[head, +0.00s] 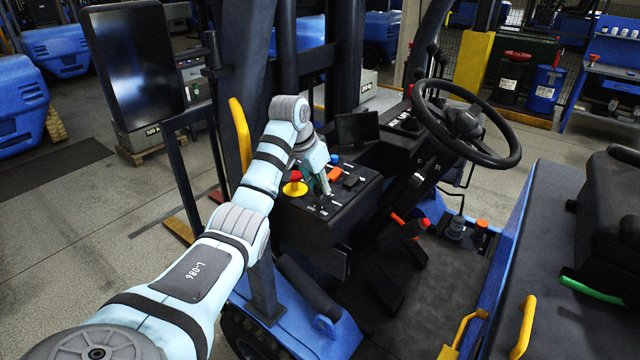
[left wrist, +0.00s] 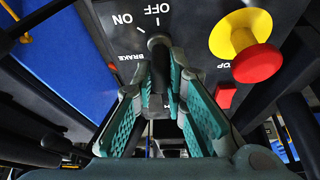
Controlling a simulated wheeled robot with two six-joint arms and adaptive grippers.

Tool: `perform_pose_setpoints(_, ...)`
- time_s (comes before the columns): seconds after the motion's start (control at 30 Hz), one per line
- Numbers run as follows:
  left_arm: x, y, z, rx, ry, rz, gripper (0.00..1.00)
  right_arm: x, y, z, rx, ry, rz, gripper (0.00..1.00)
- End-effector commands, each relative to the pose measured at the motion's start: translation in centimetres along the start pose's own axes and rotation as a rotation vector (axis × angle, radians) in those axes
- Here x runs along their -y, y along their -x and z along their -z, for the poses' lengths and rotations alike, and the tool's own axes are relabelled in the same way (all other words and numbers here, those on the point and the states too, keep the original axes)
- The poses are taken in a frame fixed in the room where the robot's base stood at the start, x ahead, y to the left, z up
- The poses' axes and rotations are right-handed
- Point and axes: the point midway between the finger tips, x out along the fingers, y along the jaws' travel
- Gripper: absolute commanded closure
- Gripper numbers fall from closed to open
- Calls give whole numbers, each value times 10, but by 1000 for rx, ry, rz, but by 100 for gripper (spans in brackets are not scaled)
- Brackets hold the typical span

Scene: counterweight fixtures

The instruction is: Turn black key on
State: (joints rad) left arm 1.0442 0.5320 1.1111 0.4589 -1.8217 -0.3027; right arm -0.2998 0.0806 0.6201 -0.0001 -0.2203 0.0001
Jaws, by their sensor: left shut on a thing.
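The black key (left wrist: 157,42) sits in the dark control panel (head: 328,218) of the forklift, below the white OFF label and to the right of the ON label in the left wrist view. A white tick by OFF lies just above the key's head; I cannot tell its exact angle. My left gripper (head: 320,186), with green-padded fingers, reaches down to the panel. In the left wrist view the fingertips (left wrist: 161,62) are shut on the key, one on each side. The key's lower part is hidden between them. My right gripper is in neither view.
A red and yellow stop button (head: 295,185) stands close beside the gripper; it also shows in the left wrist view (left wrist: 255,55). A red switch (left wrist: 225,94) is near the fingers. The steering wheel (head: 428,112) and a small screen (head: 357,128) are behind the panel.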

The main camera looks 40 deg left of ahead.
Motion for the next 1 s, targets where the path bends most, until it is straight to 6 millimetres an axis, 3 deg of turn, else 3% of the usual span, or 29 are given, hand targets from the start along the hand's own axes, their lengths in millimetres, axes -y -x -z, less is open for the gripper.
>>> perform_pose_setpoints(0.13,1,0,0,-1,-136,-58,100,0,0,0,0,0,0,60)
perform_pose_setpoints(0.37,0,0,0,-3,-153,-64,100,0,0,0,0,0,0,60)
perform_pose_setpoints(0.4,0,0,0,-3,-153,-64,86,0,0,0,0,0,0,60)
perform_pose_setpoints(0.53,0,0,0,-3,-152,-63,68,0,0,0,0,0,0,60)
perform_pose_setpoints(0.87,0,0,0,-1,-133,-55,68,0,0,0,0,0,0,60)
perform_pose_setpoints(1.0,0,0,0,0,2,2,68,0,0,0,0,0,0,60)
